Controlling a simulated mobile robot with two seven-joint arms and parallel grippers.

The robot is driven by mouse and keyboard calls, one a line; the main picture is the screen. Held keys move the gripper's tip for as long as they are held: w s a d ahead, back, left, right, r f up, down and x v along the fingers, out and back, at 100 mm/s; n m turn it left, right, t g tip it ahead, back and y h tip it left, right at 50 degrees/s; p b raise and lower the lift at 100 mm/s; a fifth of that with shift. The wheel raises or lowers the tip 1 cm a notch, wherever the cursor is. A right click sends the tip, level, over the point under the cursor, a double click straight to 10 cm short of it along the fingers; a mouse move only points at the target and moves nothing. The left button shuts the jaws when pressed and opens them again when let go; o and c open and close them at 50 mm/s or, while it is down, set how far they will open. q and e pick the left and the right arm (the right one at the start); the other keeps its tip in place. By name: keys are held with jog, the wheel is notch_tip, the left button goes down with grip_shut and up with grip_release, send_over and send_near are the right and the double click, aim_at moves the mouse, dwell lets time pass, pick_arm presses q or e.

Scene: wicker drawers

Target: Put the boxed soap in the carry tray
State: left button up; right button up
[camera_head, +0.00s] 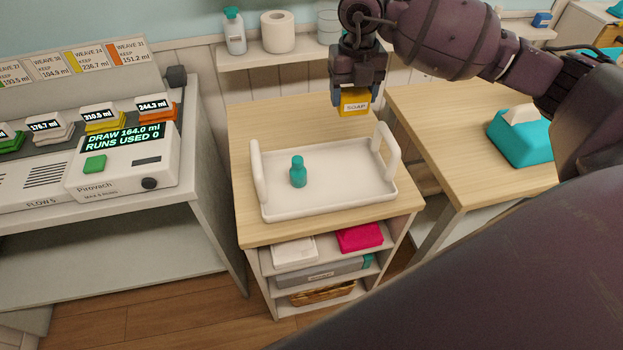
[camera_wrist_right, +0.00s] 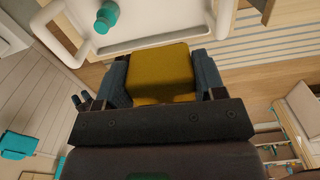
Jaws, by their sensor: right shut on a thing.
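The boxed soap (camera_head: 355,103) is a yellow box with a white label reading SOAP. My right gripper (camera_head: 357,88) is shut on it and holds it above the back of the wooden cabinet top, behind the carry tray. In the right wrist view the yellow box (camera_wrist_right: 160,75) sits between the two fingers of the gripper (camera_wrist_right: 161,82). The white carry tray (camera_head: 330,208), with a raised handle at each end, stands on the cabinet top. A small teal bottle (camera_head: 298,172) stands inside it, left of the middle. My left gripper is not in view.
A wall shelf (camera_head: 300,59) behind holds a pump bottle (camera_head: 234,31) and a toilet roll (camera_head: 278,32). A dispensing machine (camera_head: 120,165) stands left. A teal tissue box (camera_head: 522,140) is on the right table. The tray's middle and right are clear.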

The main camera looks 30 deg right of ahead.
jog(key=shift+s+d+f, duration=0.1)
jog(key=shift+d, duration=0.15)
notch_tip(320, 180, down, 20)
jog(key=shift+r+b, duration=0.1)
jog(key=shift+b, duration=0.85)
jog(key=o, duration=1)
jog(key=shift+c, duration=0.2)
notch_tip(320, 180, up, 12)
jog(key=p, duration=0.1)
